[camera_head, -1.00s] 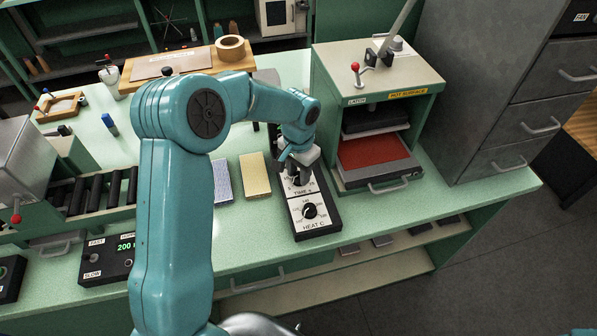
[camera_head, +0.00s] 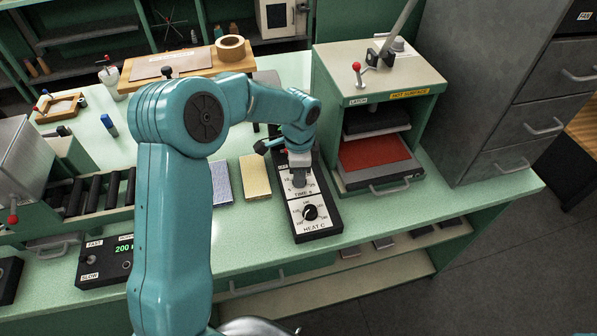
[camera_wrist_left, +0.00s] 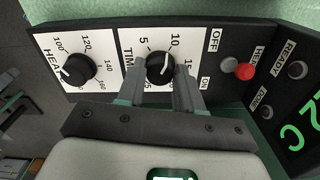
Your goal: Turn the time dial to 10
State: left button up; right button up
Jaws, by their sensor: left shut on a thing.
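The time dial (camera_wrist_left: 160,68) is a round black knob on a white scale marked 5, 10 and 15 in the left wrist view. Its white pointer line faces up, near the 10; the exact reading is hard to tell. My left gripper (camera_wrist_left: 161,84) is shut on the knob, one finger on each side. In the head view my left gripper (camera_head: 299,179) reaches down onto the upper part of the control box (camera_head: 331,224) and hides the dial. My right gripper is not in view.
The heat dial (camera_head: 309,212) sits just in front of the gripper on the same box. A red button (camera_wrist_left: 244,71) and an OFF/ON switch (camera_wrist_left: 228,64) lie on the other side. The hot press (camera_head: 375,85) stands close at the right.

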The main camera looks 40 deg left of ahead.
pick_arm(q)
jog(key=shift+d+m, duration=0.1)
jog(key=shift+m, duration=0.3)
jog(key=o, duration=0.9)
jog(key=shift+o, duration=0.7)
jog(key=shift+w+f, duration=0.1)
jog(key=shift+w, duration=0.05)
jog(key=shift+r, duration=0.4)
notch_tip(320, 180, up, 16)
jog(key=shift+f+b, duration=0.2)
jog(key=shift+b, duration=0.25)
